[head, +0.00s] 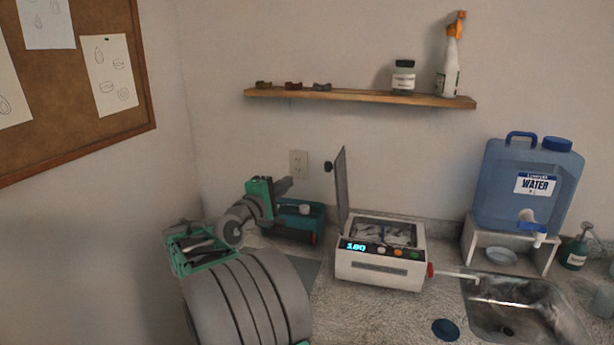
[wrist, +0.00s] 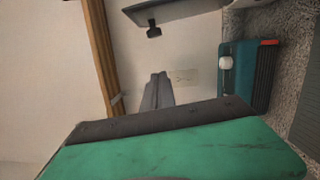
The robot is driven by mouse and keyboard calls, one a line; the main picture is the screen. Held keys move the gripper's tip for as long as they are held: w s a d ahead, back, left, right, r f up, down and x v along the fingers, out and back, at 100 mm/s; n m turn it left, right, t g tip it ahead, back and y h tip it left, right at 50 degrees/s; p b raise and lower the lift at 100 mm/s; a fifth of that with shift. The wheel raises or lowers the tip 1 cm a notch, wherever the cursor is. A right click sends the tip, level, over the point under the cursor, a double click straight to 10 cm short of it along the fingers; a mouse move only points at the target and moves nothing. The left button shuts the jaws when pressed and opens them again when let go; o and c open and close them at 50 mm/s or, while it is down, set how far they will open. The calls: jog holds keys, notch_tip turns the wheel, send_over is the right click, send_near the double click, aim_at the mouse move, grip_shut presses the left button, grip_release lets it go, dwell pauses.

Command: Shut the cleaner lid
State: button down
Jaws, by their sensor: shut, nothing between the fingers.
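The cleaner (head: 380,272) is a white box on the counter with a lit display reading 180 and several coloured buttons on its front. Its lid (head: 341,185) stands open, nearly upright at the left side, with a dark knob (head: 328,166) on its left face. The tub is uncovered and shows a shiny inside. My gripper (head: 287,185) is shut and empty, left of the lid and apart from it. In the wrist view my gripper's fingers (wrist: 158,90) are together, with part of the lid (wrist: 180,10) and its knob (wrist: 153,31) at the top.
A teal device (head: 300,222) stands behind my arm, left of the cleaner; it also shows in the wrist view (wrist: 240,75). Right are a sink (head: 515,300) and a water jug (head: 525,190) on a white stand. A wooden shelf (head: 360,96) hangs above.

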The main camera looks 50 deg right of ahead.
aim_at(336, 189)
jog(key=s+d+p, duration=0.1)
jog(key=d+p, duration=0.2)
jog(key=d, duration=0.8)
jog(key=shift+s+r, duration=0.3)
jog(key=shift+r, duration=0.1)
jog(key=shift+s, duration=0.1)
